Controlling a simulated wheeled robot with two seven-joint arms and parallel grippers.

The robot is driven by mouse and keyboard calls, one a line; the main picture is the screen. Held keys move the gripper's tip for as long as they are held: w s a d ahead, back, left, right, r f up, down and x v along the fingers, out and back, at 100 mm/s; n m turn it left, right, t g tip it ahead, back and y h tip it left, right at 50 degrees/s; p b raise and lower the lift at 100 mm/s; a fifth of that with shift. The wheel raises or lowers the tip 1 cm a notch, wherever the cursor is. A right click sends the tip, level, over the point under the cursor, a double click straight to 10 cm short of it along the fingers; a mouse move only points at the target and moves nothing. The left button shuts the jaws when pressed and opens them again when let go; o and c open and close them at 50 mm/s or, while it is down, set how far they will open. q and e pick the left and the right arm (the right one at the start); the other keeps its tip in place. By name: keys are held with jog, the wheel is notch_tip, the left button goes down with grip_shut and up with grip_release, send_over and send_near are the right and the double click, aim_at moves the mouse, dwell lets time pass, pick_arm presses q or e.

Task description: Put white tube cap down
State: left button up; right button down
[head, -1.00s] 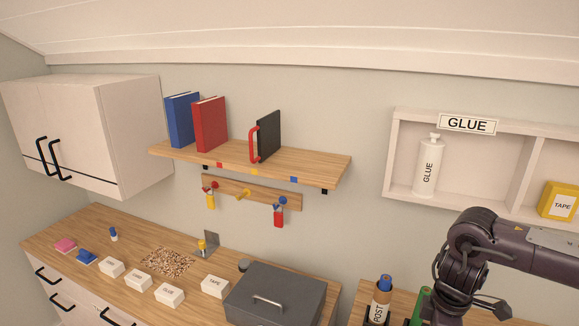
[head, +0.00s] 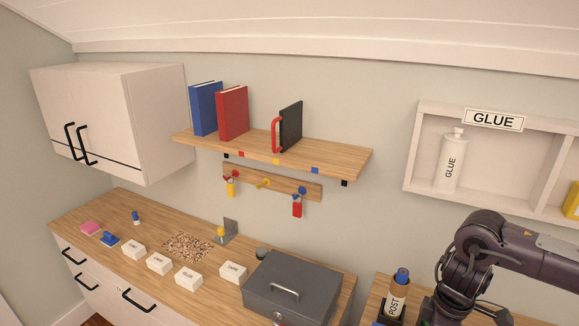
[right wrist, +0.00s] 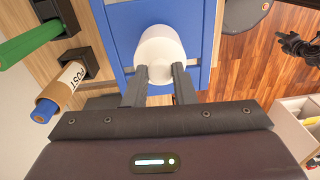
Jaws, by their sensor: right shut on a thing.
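The white tube cap (right wrist: 160,50) is between the two dark fingers of my right gripper (right wrist: 160,75) in the right wrist view. The gripper is shut on it. Below the cap is a blue panel (right wrist: 118,30) with a lighter blue area; I cannot tell whether the cap touches it. In the head view my right arm comes in at the lower right, with its gripper and the cap out of frame. My left gripper does not show in the head view.
A POST tube (head: 397,295) with a blue end stands in a dark holder beside my right arm; it also shows in the right wrist view (right wrist: 62,88), near a green tube (right wrist: 30,42). A grey box (head: 292,288) and several white label blocks stand on the left counter (head: 80,215).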

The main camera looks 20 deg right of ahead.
jog(key=shift+w+a+r, duration=0.1)
jog(key=shift+w+a, duration=0.2)
jog(key=shift+a, duration=0.6)
jog(key=shift+w+a+r, duration=0.2)
jog(key=shift+a, duration=0.45)
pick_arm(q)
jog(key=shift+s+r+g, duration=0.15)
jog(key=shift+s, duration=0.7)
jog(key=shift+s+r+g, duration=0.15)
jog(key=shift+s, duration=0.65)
pick_arm(e)
jog(key=shift+w+a+r, duration=0.15)
jog(key=shift+a+r, duration=0.05)
jog(key=shift+a, duration=0.15)
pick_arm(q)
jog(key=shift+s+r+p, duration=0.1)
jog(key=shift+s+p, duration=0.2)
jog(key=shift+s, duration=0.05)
pick_arm(e)
jog(key=shift+w+a+r+h, duration=0.1)
jog(key=shift+a+r+h, duration=0.05)
jog(key=shift+r+h, duration=0.15)
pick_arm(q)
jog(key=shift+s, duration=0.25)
pick_arm(e)
jog(key=shift+w+r, duration=0.1)
jog(key=shift+r, duration=0.05)
